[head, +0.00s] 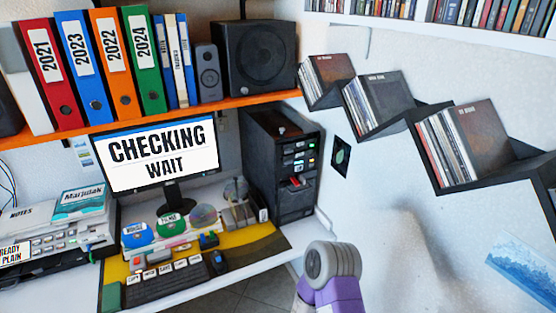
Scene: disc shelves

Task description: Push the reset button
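No button that I can read as "reset" shows in the head view. The black computer tower (262,170) stands at the back right of the desk; its front has several lit slots and a small red part (296,182). The monitor (160,155) reads "CHECKING WAIT". A black keyboard (165,281) lies on a yellow mat (262,249), with several white labelled tags along its back edge, too small to read surely. Small coloured blocks (138,264) sit behind it. Neither gripper is in view; only a grey and purple arm link of mine shows at bottom centre.
An orange shelf (215,103) holds binders and a speaker (255,56) above the desk. Stepped black wall shelves (480,182) with discs are on the right. A printer (55,240) stands at left.

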